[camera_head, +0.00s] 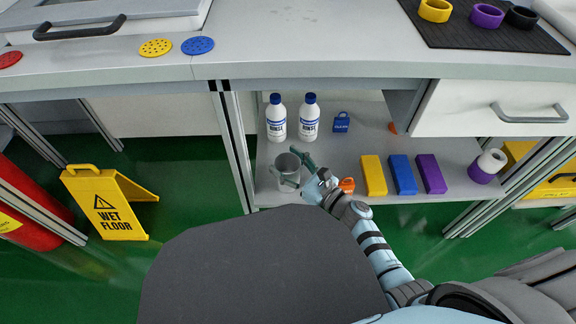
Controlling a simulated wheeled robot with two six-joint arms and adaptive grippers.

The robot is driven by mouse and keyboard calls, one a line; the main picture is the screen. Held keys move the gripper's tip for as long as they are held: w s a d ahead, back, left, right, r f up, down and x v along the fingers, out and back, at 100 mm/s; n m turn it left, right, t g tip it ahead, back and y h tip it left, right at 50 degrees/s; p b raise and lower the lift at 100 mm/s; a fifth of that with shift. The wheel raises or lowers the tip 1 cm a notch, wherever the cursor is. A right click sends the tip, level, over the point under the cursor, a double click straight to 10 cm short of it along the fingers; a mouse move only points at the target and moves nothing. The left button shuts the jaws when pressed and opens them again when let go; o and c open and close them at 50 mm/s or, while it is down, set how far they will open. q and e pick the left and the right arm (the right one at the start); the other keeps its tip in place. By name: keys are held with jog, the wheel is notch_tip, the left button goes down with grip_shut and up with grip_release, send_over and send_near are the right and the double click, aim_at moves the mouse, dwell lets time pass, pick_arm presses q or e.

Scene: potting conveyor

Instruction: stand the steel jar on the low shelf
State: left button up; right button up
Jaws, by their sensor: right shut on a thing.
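The steel jar (289,168) is a grey open-topped metal cylinder at the front left of the low shelf (345,160). It looks upright. My right gripper (296,169) is at the jar's right side, its fingers shut on the jar. The gripper hides part of the jar's right side, and I cannot tell whether its base touches the shelf. My left gripper is not in view.
Two white bottles (276,118) and a blue padlock (341,122) stand behind. An orange item (347,185), yellow (373,175), blue (402,174) and purple (431,173) blocks line the front edge to the right. A wet-floor sign (104,203) stands left.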

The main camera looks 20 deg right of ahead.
jog(key=o, duration=1.7)
jog(key=shift+f, duration=0.1)
jog(key=shift+o, duration=0.2)
jog(key=shift+r, duration=0.2)
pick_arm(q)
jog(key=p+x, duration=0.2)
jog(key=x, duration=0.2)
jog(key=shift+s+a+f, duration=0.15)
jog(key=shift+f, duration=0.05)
pick_arm(e)
jog(key=v, duration=1.2)
jog(key=shift+f, duration=0.1)
